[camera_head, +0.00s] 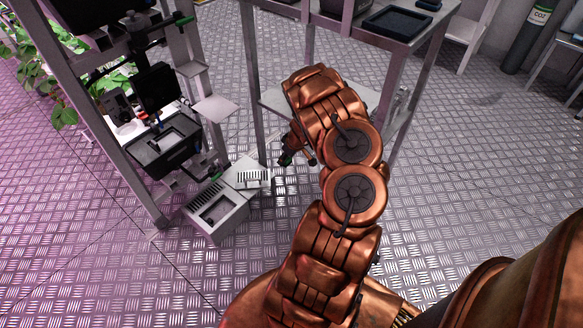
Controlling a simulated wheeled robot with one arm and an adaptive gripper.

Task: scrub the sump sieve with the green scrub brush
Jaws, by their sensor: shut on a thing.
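My copper-coloured arm reaches from the bottom of the head view toward the middle, and its end bends down to the left. My gripper (294,149) is small in the view and partly hidden by my own wrist. It is shut on the green scrub brush (286,159), of which only a small green and dark part shows. A low grey sump box (222,224) stands on the floor to the lower left of the gripper. A slotted grey piece (253,178), perhaps the sump sieve, lies at its right end. The brush appears apart from it; the exact gap cannot be told.
A metal rack post (110,140) stands left of the box, with a black tray (160,155) and green plants (62,112) behind. A grey table (400,60) with legs stands beyond my arm. A gas cylinder (527,38) is at the back right. The floor at right is clear.

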